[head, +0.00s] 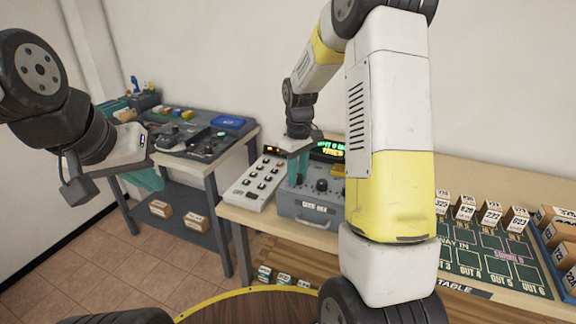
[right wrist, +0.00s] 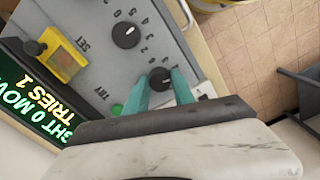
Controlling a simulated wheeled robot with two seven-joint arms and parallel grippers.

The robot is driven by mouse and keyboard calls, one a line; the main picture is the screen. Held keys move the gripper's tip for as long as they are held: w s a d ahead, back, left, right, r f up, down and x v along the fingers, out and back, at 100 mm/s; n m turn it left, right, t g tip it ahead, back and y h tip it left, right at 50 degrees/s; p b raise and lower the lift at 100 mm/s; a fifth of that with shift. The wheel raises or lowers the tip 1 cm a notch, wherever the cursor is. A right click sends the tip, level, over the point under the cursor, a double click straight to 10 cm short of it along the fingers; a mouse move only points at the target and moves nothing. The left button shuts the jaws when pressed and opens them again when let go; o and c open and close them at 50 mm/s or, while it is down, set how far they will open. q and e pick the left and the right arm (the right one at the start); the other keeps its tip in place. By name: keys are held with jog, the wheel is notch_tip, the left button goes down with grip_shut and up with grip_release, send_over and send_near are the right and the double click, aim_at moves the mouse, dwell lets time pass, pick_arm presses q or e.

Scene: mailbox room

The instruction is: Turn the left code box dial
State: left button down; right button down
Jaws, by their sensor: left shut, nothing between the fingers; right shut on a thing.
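The grey code box (head: 312,208) stands on the wooden table in the middle of the head view. Its left dial (right wrist: 160,78), a black knob with a pale mark, sits between the teal fingers of my right gripper (right wrist: 161,92) in the right wrist view. The right gripper is shut on this dial, and points down at the box in the head view (head: 298,172). A second black dial (right wrist: 126,35) is free; it also shows in the head view (head: 321,186). My left gripper (head: 150,180) is shut and empty at the left, away from the box.
A white keypad panel (head: 255,182) stands just left of the box. A screen with green and yellow text (right wrist: 32,90) is behind it. The box carries a yellow part (right wrist: 65,55) and a green button (right wrist: 117,109). A sorting board (head: 497,258) with small boxes lies right.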

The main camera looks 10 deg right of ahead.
jog(key=shift+n, duration=1)
jog(key=c, duration=1.1)
grip_release()
jog(key=shift+o, duration=0.2)
notch_tip(320, 180, up, 7)
jog(key=shift+f, duration=0.1)
jog(key=shift+r, duration=0.5)
